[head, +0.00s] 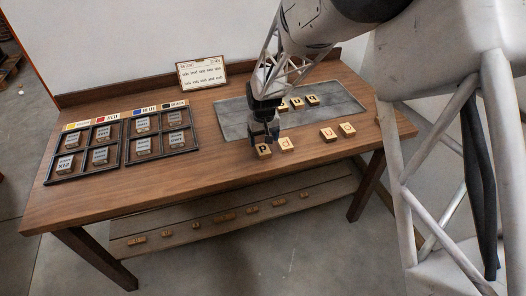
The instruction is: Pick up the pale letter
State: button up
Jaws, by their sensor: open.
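Small wooden letter tiles lie on the brown table (205,185). One tile (264,152), marked with what looks like a P, lies directly below my gripper (264,139). My gripper is open, pointing down with its fingers just above or around that tile; I cannot tell whether they touch it. To its right are a tile like a d (286,145) and two more tiles (328,135) and (347,130). Three tiles (297,103) lie on the grey plate (345,105), partly behind my gripper. All look similarly pale; I cannot tell which is the pale letter.
A dark compartment tray (122,142) with colour labels and several grey-topped blocks stands at the left. A framed sign (201,72) leans at the back. Several tiles (224,217) lie on the lower shelf (290,215). The table's front middle is clear.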

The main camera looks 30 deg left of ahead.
aim_at(263, 149)
jog(key=shift+f, duration=2.6)
jog(key=c, duration=1)
jog(key=shift+r, duration=0.2)
jog(key=shift+a+r, duration=0.1)
jog(key=shift+r, duration=0.45)
notch_tip(263, 149, up, 2)
jog(key=shift+r, duration=0.15)
jog(key=s+d+r, duration=0.1)
jog(key=s+d, duration=0.9)
jog(key=s, duration=0.2)
jog(key=shift+s+d, duration=0.15)
jog(key=shift+d, duration=0.1)
jog(key=shift+r, duration=0.1)
